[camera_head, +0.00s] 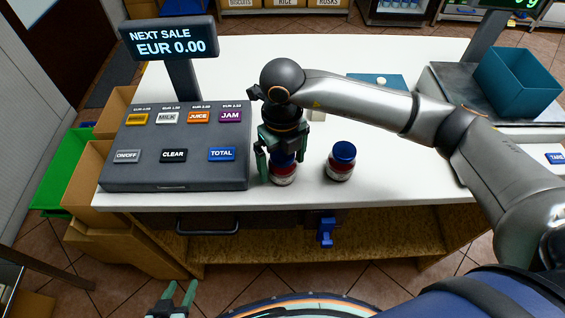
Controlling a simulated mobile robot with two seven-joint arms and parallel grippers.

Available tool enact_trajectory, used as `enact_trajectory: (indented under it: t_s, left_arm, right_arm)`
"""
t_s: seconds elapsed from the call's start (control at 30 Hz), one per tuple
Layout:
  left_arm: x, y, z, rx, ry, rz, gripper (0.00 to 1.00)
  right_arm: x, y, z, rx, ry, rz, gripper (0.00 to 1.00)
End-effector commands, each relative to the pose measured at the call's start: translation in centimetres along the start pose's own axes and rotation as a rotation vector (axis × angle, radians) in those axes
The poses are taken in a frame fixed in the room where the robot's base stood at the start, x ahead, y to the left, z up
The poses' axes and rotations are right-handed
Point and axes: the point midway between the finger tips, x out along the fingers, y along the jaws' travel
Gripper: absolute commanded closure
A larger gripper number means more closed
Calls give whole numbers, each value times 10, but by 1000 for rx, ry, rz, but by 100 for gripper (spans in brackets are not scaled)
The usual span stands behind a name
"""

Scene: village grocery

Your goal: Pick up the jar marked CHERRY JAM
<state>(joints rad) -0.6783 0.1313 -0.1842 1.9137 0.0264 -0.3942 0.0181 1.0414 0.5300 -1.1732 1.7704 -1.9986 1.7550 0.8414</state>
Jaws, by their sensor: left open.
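Two jars with blue lids, dark red contents and pale labels stand on the white counter (385,205). One jar (284,175) is right beside the cash register. The other jar (340,168) stands apart to its right. The lettering on both labels is too small to read, so I cannot tell which is CHERRY JAM. My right gripper (281,166) points down over the jar by the register, its green fingers around the lid. Whether they press on it is unclear. My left gripper (172,297) is open and empty at the bottom left, below the counter.
The cash register (175,173) with its EUR 0.00 display (169,41) fills the counter's left. A teal crate (518,82) stands on a grey scale at the right. Cardboard boxes (105,185) and a green crate (68,168) are at the left. The front of the counter around the right jar is clear.

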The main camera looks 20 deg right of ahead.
Motion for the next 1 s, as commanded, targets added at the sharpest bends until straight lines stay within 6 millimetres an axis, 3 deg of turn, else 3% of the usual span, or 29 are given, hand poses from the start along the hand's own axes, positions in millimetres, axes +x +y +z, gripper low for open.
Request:
enact_trajectory:
  t_s: [0.07, 0.87, 1.0]
  left_arm:
    - [0, 0, 0, 0, 0, 0, 50]
    - [0, 0, 0, 1, 1, 0, 50]
    - [0, 0, 0, 1, 1, 0, 50]
  right_arm:
    - [0, 0, 0, 0, 0, 0, 10]
    - [-1, 0, 0, 0, 0, 0, 100]
    - [-2, 0, 0, 0, -2, 1, 100]
